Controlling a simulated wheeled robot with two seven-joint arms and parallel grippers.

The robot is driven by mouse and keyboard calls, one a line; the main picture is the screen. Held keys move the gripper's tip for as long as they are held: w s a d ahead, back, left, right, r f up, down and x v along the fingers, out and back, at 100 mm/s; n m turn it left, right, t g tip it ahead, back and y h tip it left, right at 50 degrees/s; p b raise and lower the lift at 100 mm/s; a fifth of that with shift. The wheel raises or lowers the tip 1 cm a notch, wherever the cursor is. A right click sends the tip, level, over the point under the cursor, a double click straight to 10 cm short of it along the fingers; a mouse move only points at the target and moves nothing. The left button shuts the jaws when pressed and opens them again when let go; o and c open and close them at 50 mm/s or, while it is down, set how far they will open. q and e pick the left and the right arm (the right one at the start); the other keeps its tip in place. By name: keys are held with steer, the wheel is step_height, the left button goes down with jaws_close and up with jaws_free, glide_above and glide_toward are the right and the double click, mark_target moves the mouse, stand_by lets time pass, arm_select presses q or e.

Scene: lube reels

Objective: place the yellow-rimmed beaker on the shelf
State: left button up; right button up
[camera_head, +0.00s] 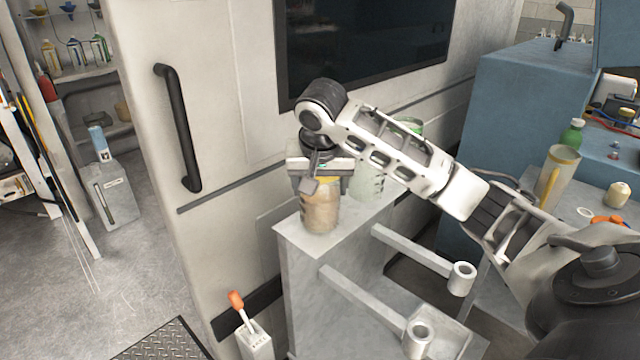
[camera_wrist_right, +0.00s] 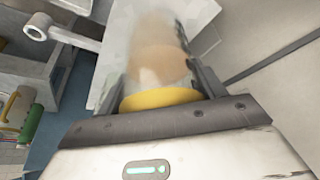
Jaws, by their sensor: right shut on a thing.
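The yellow-rimmed beaker (camera_head: 320,212) is a clear cup with tan contents. It is upright at the front end of the grey shelf top (camera_head: 294,236); I cannot tell whether its base touches the surface. My right gripper (camera_head: 319,183) is shut on the beaker just below its rim, from above. In the right wrist view the yellow rim (camera_wrist_right: 160,98) shows between the fingers, with the tan body (camera_wrist_right: 158,62) blurred beyond. My left gripper is not in view.
A green-rimmed clear beaker (camera_head: 367,184) stands just behind on the same shelf, partly hidden by my arm. Two arms with ring ends (camera_head: 462,279) stick out below the shelf top. A pale wall panel with a black handle (camera_head: 178,128) is at left. A blue bench (camera_head: 520,95) is at right.

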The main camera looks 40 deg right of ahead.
arm_select(q)
steer(key=shift+a, duration=0.1)
steer(key=shift+f, duration=0.1)
arm_select(e)
steer(key=o, duration=1.2)
steer(key=shift+f, duration=0.1)
arm_select(q)
steer(key=shift+s+a+r+p, duration=0.15)
steer(key=shift+a+r+p, duration=0.2)
steer(key=shift+p, duration=0.7)
arm_select(e)
steer(key=v, duration=1.2)
steer(key=shift+w, duration=0.1)
arm_select(q)
steer(key=shift+r, duration=0.1)
steer(key=shift+d+r, duration=0.15)
steer(key=shift+d, duration=0.05)
